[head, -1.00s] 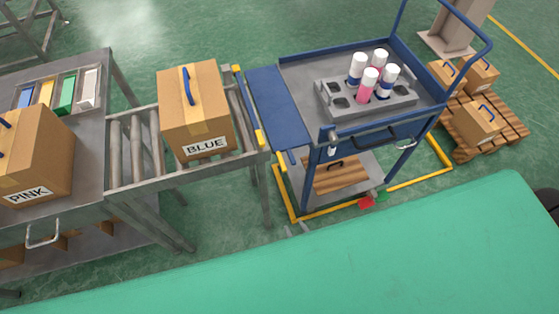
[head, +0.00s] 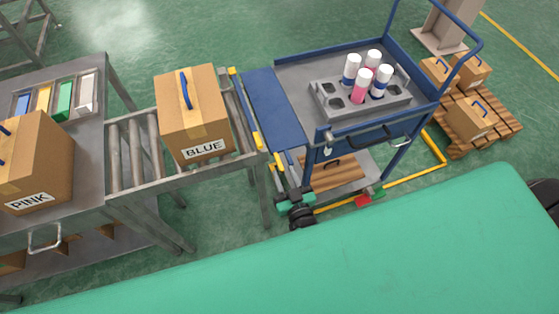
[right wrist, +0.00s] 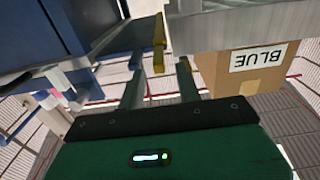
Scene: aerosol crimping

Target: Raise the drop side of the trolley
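The blue trolley (head: 415,122) stands right of the roller conveyor. Its drop side (head: 272,108), a flat blue panel, is folded outward from the deck toward the conveyor; its exact tilt is hard to tell. My right gripper (head: 282,171) is low in the gap between conveyor and trolley, below the panel's near end. In the right wrist view its two grey fingers (right wrist: 158,84) are apart with nothing between them. The panel (right wrist: 128,42) shows there above and left of the fingers, apart from them. My left gripper is out of view.
The conveyor (head: 118,155) carries a box marked BLUE (head: 192,110), close left of the gap. Several capped cans stand in a grey holder (head: 375,108) on the trolley deck. A yellow floor frame (head: 412,176) surrounds the trolley's foot. A pallet (head: 492,130) with boxes stands at right.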

